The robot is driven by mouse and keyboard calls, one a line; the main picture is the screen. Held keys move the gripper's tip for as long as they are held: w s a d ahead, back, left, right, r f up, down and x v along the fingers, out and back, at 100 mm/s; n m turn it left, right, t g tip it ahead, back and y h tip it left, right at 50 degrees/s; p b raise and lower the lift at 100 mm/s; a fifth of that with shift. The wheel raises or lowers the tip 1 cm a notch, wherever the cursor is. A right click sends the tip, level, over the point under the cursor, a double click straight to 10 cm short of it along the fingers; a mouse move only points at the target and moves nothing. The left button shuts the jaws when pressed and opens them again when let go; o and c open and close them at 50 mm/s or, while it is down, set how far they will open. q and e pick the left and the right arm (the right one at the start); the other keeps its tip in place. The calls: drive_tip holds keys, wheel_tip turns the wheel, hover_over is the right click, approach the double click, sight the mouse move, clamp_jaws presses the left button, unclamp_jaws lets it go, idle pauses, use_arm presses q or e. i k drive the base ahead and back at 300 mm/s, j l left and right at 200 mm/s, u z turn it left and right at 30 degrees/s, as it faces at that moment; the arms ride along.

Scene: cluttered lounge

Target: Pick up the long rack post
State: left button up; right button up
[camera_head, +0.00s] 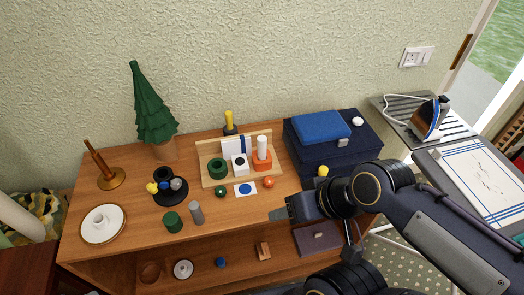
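I cannot tell for sure which thing is the long rack post. A slim brown wooden post (97,158) leans on a round brass-coloured base (111,179) at the left of the wooden cabinet top. A short grey cylinder (196,212) stands near the front edge. A light wooden rack (214,182) in the middle holds a green ring, a white block and an orange block with a white cylinder (262,145). My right gripper (277,214) is at the front edge, right of the grey cylinder and apart from it. Its finger gap is not clear. My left gripper is out of view.
A small green tree (152,105) stands at the back. A white plate (103,236), a black dish (170,198) and a dark green cylinder (172,222) are at left. A dark blue case (350,152) fills the right. An open shelf (215,257) lies below.

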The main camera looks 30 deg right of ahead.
sight(261, 139)
drive_tip(key=i+j+z, duration=0.25)
drive_tip(key=j+z, duration=0.25)
drive_tip(key=i+j+z, duration=0.2)
drive_tip(key=k+j, duration=0.1)
